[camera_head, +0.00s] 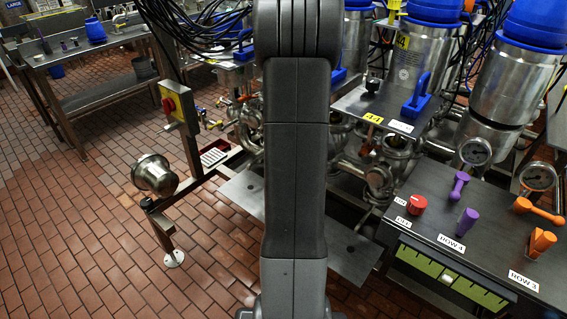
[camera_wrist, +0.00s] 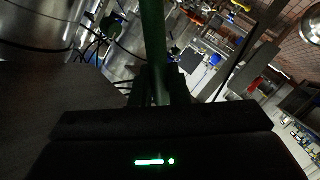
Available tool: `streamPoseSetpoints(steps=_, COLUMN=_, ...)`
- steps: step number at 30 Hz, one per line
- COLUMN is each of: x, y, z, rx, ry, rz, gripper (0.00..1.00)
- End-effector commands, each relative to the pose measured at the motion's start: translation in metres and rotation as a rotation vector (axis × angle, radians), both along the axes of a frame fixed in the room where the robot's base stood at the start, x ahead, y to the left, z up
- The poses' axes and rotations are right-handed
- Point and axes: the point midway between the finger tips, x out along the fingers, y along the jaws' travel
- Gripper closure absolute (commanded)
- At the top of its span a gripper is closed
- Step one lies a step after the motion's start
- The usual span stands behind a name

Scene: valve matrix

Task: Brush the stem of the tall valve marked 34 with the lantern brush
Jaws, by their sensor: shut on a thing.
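In the wrist view my gripper (camera_wrist: 158,86) is shut on a green rod (camera_wrist: 153,40), which looks like the handle of the lantern brush. The rod runs up out of the top of the picture, so its brush end is not seen. In the head view my arm fills the middle and my gripper and the brush are hidden. Tall steel valves with blue tops (camera_head: 525,75) stand at the right. A yellow tag (camera_head: 403,41) on one of them is too small to read surely. A nearer yellow tag (camera_head: 372,118) reads 44. The stem of valve 34 cannot be made out.
A dark panel (camera_head: 450,205) at the lower right carries a red knob (camera_head: 417,204), purple and orange handles, and ROW labels. Pressure gauges (camera_head: 475,152) stand behind it. A steel bench (camera_head: 80,55) is at the upper left. Brick floor (camera_head: 90,235) is open at the left.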

Motion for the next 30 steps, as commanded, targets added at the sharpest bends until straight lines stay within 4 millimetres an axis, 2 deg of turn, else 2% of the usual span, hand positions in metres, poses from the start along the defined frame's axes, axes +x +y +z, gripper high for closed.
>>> streamPoseSetpoints(steps=8, x=-0.018, y=0.009, z=-0.017, rx=-0.352, ry=-0.091, rz=0.298, gripper=1.00)
streamPoseSetpoints(steps=16, x=-0.062, y=0.022, z=-0.055, rx=-0.674, ry=-0.307, rz=0.625, gripper=1.00)
streamPoseSetpoints(steps=22, x=-0.091, y=0.025, z=-0.075, rx=-0.774, ry=-0.431, rz=0.761, gripper=1.00)
streamPoseSetpoints(steps=26, x=-0.095, y=0.025, z=-0.077, rx=-0.788, ry=-0.456, rz=0.785, gripper=1.00)
streamPoseSetpoints(steps=30, x=-0.090, y=0.021, z=-0.076, rx=-0.789, ry=-0.456, rz=0.788, gripper=1.00)
